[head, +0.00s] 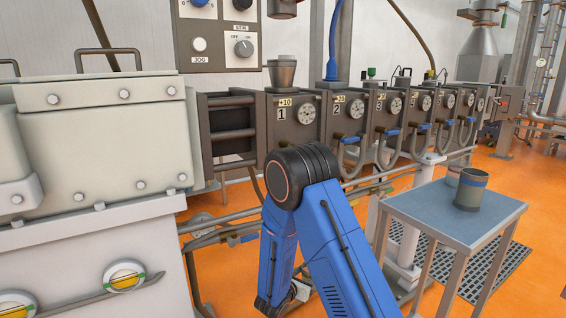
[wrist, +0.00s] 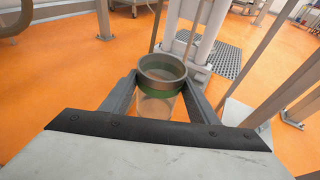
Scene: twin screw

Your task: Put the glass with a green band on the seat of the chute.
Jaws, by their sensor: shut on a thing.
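The glass with a green band (wrist: 160,93) is between the two fingers of my gripper (wrist: 158,88) in the wrist view. My gripper is shut on it. The glass has a grey rim, a green band below it and a clear lower part, and looks upright and off the floor. The head view shows my blue arm but neither the gripper nor this glass. A grey metal funnel (head: 282,75) stands on top of the barrel section marked 1 in the head view. I cannot tell whether it is the chute, and no seat can be made out.
A small blue-topped table (head: 420,205) stands at the right in the head view. A grey cup with a blue band (head: 471,189) stands on it, with another small object partly behind. The row of barrel sections (head: 345,112) runs behind my arm. Orange floor (head: 532,245) is open at the right.

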